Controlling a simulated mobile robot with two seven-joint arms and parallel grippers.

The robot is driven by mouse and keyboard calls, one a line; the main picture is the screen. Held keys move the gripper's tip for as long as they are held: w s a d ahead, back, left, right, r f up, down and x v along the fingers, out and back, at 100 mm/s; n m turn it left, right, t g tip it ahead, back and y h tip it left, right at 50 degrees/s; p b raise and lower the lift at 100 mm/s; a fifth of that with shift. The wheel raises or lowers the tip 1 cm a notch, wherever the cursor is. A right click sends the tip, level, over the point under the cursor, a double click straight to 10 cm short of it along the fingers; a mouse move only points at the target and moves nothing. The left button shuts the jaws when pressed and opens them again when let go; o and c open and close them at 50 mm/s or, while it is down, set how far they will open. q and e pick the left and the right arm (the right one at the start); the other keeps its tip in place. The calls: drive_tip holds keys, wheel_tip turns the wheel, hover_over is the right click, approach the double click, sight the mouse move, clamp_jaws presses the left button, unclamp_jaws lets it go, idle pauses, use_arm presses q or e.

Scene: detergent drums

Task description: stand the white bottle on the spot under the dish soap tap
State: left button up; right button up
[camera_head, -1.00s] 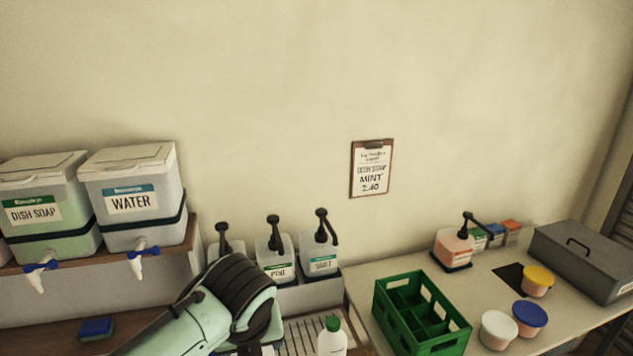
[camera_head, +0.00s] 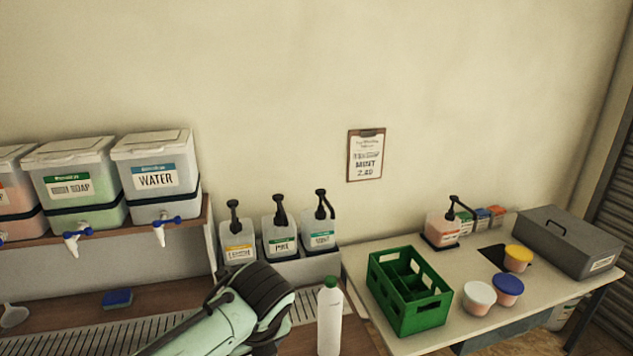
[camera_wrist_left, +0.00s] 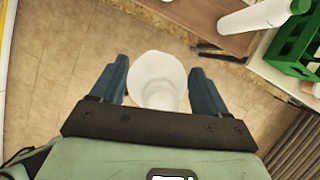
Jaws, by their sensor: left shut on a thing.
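The dish soap drum (camera_head: 80,185) stands on the shelf at the left, with its white and blue tap (camera_head: 74,240) on the front. I cannot make out a marked spot below it. My left gripper (camera_wrist_left: 160,66) is shut on a plain white, round thing (camera_wrist_left: 158,75), seemingly the white bottle seen end-on. Its far end is hidden. In the head view my left arm hides the gripper and its load. Another white bottle, green-capped (camera_head: 329,318), stands upright to the right of my left arm; it also shows in the wrist view (camera_wrist_left: 252,18). My right gripper is not in view.
The water drum (camera_head: 157,180) stands right of the dish soap. Several pump bottles (camera_head: 280,235) stand behind my arm. A grated strip (camera_head: 60,343) runs along the bench, with a blue sponge (camera_head: 117,299) behind it. A green crate (camera_head: 408,300) stands on the right table.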

use_arm(q)
drive_tip(key=a+f+n+g, duration=0.2)
drive_tip(key=f+n, duration=0.8)
drive_tip(key=w+a+f+n+g+h, duration=0.1)
drive_tip(key=a+f+n+g, duration=0.1)
drive_tip(key=f+n, duration=0.8)
drive_tip(key=w+a+f+n+g+h, duration=0.1)
drive_tip(key=f+n+g, duration=0.3)
drive_tip(key=f+n, duration=0.5)
drive_tip(key=shift+a+f+n, duration=0.4)
drive_tip(key=shift+a+f, duration=0.2)
drive_tip(key=shift+a, duration=0.15)
drive_tip(key=shift+w, duration=0.1)
